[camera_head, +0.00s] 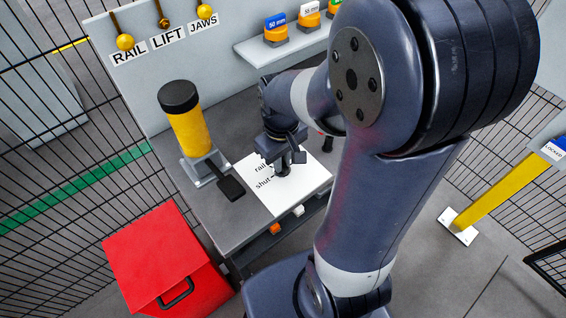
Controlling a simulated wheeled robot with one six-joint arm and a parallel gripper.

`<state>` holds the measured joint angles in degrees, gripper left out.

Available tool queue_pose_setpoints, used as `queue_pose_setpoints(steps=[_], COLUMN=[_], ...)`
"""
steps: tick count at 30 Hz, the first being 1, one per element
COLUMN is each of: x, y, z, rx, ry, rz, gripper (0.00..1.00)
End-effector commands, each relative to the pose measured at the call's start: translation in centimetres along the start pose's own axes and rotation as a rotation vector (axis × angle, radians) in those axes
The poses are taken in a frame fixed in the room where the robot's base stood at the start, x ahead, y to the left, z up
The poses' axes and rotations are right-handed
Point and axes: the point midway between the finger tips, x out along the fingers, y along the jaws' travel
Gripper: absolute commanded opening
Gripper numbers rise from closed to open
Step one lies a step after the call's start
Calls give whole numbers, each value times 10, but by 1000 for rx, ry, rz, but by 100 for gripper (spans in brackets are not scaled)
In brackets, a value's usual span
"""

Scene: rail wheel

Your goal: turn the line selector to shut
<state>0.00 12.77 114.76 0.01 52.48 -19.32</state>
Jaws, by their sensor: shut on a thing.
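The line selector (283,169) is a small dark handle on a white plate (293,201) on the grey bench. The plate carries the printed words "rail" (260,168) and "shut" (264,184); any further words are hidden behind my arm. My gripper (283,159) points down over the plate and is shut on the selector handle. The fingers and wrist cover most of the handle, so I cannot tell exactly which mark it points to.
A yellow cylinder with a black cap (189,122) and a black pedal (231,188) stand left of the plate. A red box (166,264) is on the floor at front left. Labelled pieces (277,31) sit on a shelf behind. A yellow post (495,190) is at right.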

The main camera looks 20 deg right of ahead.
Motion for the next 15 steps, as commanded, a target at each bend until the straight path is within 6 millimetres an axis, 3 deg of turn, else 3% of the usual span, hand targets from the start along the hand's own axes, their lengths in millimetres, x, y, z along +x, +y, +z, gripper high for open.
queue_pose_setpoints(steps=[10, 15], x=[0, -1], y=[0, 0], z=[0, 0], rx=[-24, -179], ry=[0, 0], rz=[0, 0], gripper=[0, 0])
